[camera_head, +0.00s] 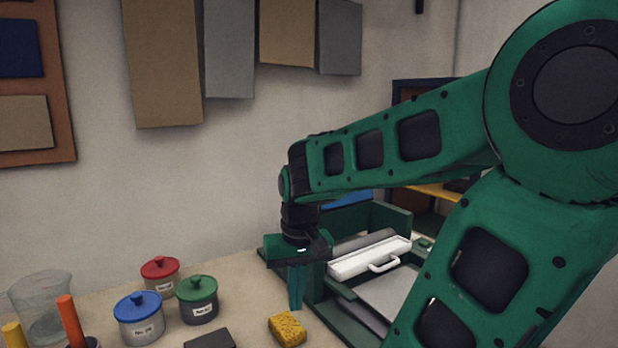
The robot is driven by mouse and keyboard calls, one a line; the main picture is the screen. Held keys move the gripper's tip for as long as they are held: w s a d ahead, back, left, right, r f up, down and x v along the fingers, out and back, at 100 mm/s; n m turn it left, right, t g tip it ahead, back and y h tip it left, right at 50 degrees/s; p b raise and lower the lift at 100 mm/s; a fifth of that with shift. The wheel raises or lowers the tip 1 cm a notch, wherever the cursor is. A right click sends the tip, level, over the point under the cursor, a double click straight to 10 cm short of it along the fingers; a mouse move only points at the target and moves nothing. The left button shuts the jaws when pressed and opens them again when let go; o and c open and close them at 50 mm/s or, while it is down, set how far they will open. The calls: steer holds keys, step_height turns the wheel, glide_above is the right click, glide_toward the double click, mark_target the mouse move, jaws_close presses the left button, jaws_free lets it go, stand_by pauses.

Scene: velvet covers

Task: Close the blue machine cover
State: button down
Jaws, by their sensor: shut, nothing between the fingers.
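A dark green machine (340,310) stands on the table at the centre right. A white bar with a handle (370,258) lies across it, above a light grey flat surface (388,296). A blue panel (347,200) shows behind the machine's back, mostly hidden by my arm; I cannot tell for sure whether it is the machine cover or how far it stands open. My gripper (296,306) points down at the machine's left side, in front of its left edge in the picture. Its fingers are together and empty. I cannot tell whether they touch the machine.
A yellow sponge (287,329) lies just below my gripper. Lidded pots in red (160,271), blue (139,318) and green (198,299) stand to the left, near a glass beaker (40,305). A dark block (209,339) lies at the front edge. A shelf (440,191) stands behind my arm.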

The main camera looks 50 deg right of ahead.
steer(key=w+d+r+h, duration=0.25)
steer(key=w+d, duration=0.25)
steer(key=w, duration=0.3)
steer(key=w+d+r+m+h, duration=0.1)
steer(key=w+d+r, duration=0.25)
steer(key=w, duration=0.45)
steer(key=w+d+r+h, duration=0.2)
steer(key=w+d, duration=0.4)
steer(key=w, duration=0.2)
steer(key=w+d+r+n+g+h, duration=0.25)
steer(key=w+d+g+h, duration=0.2)
steer(key=d, duration=0.25)
steer(key=w+d+r+n+g+h, duration=0.2)
steer(key=w+d+r+g+h, duration=0.1)
steer(key=d+r+g+h, duration=0.25)
steer(key=s+d, duration=0.8)
steer(key=s, duration=0.1)
steer(key=shift+d+f, duration=0.15)
steer(key=shift+d, duration=0.25)
